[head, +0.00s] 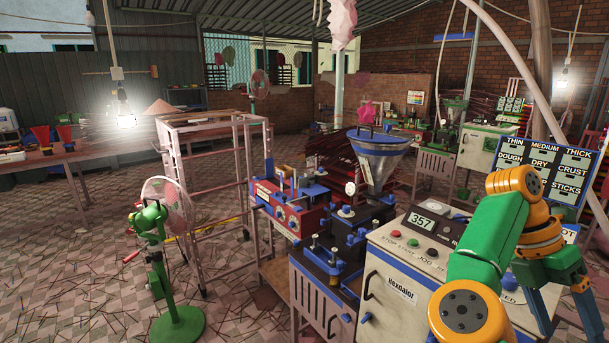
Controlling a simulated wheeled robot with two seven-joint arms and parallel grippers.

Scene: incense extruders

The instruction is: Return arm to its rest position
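My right arm (487,235), green with orange joints, comes in at the lower right. It is bent, and its wrist stands in front of the sign board and beside the control cabinet (407,262). My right gripper (572,330) points down at the lower right edge, with its two blue fingers apart. I see nothing held between them, though the fingertips lie close to the picture's lower edge. My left arm and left gripper are not in view.
An extruder with a metal hopper (380,160) stands left of the cabinet. A pink rack (213,130) and a green-based fan (178,325) stand further left. A bench (75,152) is at the far left. The sign board (508,149) is behind my wrist. Stick-littered floor lies open at left.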

